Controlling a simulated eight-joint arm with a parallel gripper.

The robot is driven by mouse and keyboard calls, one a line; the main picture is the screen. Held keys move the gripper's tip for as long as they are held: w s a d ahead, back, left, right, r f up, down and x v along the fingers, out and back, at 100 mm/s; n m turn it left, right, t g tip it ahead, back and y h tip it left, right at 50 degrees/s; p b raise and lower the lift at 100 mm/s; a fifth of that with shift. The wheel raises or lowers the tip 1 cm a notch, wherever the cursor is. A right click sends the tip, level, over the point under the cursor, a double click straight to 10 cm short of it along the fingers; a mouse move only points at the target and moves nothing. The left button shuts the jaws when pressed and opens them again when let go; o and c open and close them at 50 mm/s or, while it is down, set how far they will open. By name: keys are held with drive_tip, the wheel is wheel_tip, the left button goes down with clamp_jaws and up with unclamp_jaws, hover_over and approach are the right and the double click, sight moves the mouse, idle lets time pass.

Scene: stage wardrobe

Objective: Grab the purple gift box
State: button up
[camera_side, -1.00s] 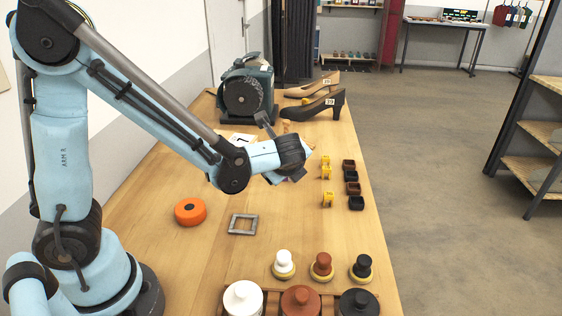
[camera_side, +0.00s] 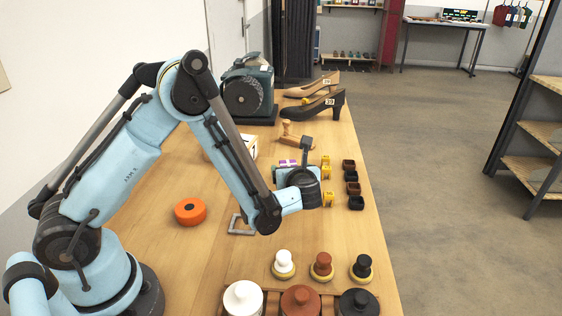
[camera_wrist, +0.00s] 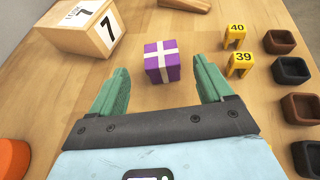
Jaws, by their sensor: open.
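The purple gift box (camera_wrist: 162,62) with a white ribbon cross sits on the wooden table in the wrist view. It lies just beyond and between the two green fingers of my gripper (camera_wrist: 163,85), which is open and empty. In the side view only a small part of the purple box (camera_side: 288,163) shows, past my gripper (camera_side: 282,174); the rest is hidden behind it. I cannot tell the exact gap between fingers and box.
A wooden block marked 7 (camera_wrist: 84,27) stands left of the box. Yellow number stands 40 (camera_wrist: 236,35) and 39 (camera_wrist: 240,65) and several small dark trays (camera_wrist: 291,70) are on the right.

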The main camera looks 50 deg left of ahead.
sight(289, 165)
drive_tip(key=shift+x, duration=2.95)
drive_tip(key=shift+w+d, duration=0.1)
drive_tip(key=shift+c, duration=0.5)
drive_tip(key=c, duration=0.9)
